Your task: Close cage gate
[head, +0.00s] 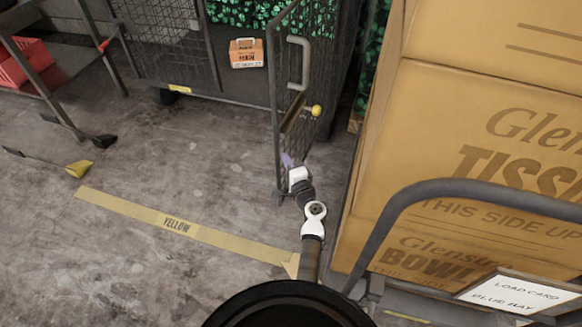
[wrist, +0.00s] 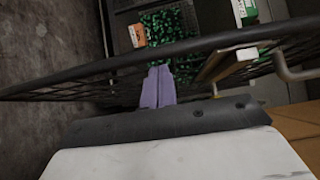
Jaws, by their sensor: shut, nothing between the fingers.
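The cage gate (head: 285,95) is a dark mesh panel at the right front of the roll cage (head: 165,45). It stands open, jutting out towards me. It has a grey pull handle (head: 306,62) and a yellow knob (head: 316,110). My gripper (head: 287,160), with lilac fingers, is shut and empty at the gate's lower part. An orange box (head: 246,53) sits on the cage floor.
Large cardboard cartons (head: 480,130) on a trolley with a grey rail (head: 470,187) stand close on the right. A yellow floor strip (head: 175,226) crosses the front. A rack with a red crate (head: 22,62) is at the left. The concrete floor between is mostly clear.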

